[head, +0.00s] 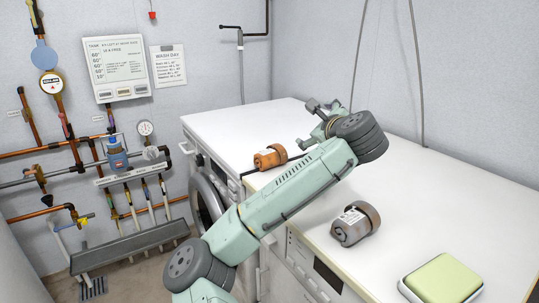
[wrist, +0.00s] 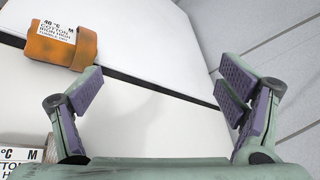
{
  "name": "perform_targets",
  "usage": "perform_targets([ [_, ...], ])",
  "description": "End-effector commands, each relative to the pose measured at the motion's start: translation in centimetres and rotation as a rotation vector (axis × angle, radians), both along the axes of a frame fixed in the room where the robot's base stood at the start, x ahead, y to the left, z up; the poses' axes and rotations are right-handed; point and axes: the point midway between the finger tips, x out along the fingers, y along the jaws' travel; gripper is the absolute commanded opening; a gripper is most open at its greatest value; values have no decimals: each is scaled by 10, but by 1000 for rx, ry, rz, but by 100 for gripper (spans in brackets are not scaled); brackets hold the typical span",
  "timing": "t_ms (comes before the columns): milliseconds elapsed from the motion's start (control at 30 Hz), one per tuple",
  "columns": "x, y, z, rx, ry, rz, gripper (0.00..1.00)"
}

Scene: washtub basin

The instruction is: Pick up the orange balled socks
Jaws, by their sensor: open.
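The orange balled socks (head: 269,158) sit on the white top, close to the gap between the two white surfaces, with a white printed label on them. In the wrist view the orange socks (wrist: 62,46) lie at the upper left, outside my jaws and beyond the left finger. My gripper (head: 311,122) is just right of and behind the socks in the head view. In the wrist view my gripper (wrist: 163,92) is open, with purple pads wide apart and only bare white surface and the dark gap between them.
A brown-grey labelled bundle (head: 352,226) lies nearer on the white worktop (head: 450,195); its edge shows in the wrist view (wrist: 22,160). A green-topped white box (head: 441,281) stands at the front right. Pipes run along the left wall. The right worktop is mostly clear.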

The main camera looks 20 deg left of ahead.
Motion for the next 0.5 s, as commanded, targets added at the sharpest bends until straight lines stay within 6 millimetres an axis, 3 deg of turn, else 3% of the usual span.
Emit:
perform_targets([
  [100, -10, 34, -41, 256, 310, 139, 97],
  [200, -22, 55, -58, 373, 475, 213, 97],
  [333, -27, 72, -68, 431, 567, 255, 97],
  [500, -15, 94, -79, 434, 574, 258, 97],
])
